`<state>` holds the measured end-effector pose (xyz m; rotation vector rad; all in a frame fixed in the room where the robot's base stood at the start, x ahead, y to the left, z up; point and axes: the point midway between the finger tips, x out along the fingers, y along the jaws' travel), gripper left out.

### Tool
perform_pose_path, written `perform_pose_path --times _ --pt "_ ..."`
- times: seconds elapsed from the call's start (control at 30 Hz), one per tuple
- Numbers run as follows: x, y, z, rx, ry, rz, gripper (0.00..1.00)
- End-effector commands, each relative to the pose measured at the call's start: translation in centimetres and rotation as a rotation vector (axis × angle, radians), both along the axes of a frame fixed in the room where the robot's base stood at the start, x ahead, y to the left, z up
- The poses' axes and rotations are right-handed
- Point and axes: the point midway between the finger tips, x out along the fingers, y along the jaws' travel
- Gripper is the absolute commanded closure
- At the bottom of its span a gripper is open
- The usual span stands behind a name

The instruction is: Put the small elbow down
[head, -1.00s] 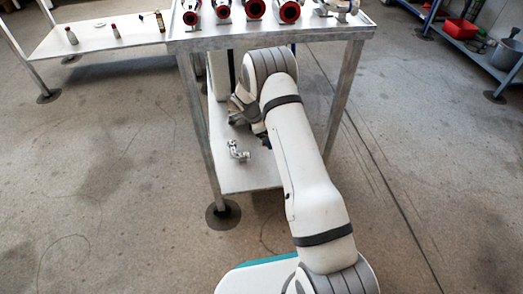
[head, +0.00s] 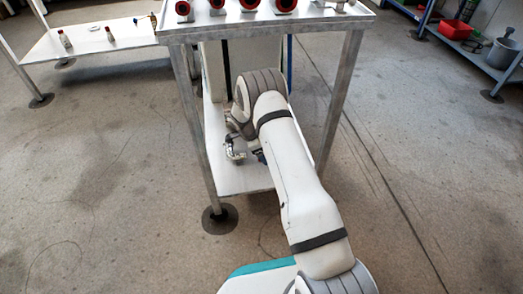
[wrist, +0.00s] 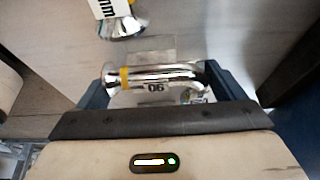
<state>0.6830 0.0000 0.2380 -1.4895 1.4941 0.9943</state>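The small elbow (wrist: 155,76), a shiny chrome pipe bend with a yellow band and a "90" label, lies across between the dark blue fingers of my gripper (wrist: 165,90) in the wrist view. The fingers are shut on it, its left end reaching the left finger. Whether it touches the shelf is unclear. In the head view my gripper (head: 234,143) is low over the lower shelf (head: 242,180), and the held elbow cannot be made out.
A lighter square patch (wrist: 150,47) shows on the shelf between the two elbows. The table top (head: 300,27) with several red-ended pipes stands above the shelf, and table legs (head: 192,125) flank it. The front of the lower shelf is clear.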

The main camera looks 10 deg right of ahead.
Motion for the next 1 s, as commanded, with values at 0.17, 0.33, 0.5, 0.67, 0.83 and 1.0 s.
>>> perform_pose_path --times 0.17,0.33,0.5,0.67,0.83,1.0 --pt "0.0 0.0 0.0 0.000 0.000 0.001 0.00" --pt "0.0 0.1 0.1 0.000 0.000 0.001 0.00" --pt "0.0 0.5 1.5 0.000 -0.001 0.003 0.00" --pt "0.1 1.7 4.7 0.000 -0.002 0.003 0.00" --pt "0.0 3.2 8.1 0.000 -0.002 0.004 0.00" --pt "0.0 4.2 10.4 0.000 0.000 0.002 0.00"
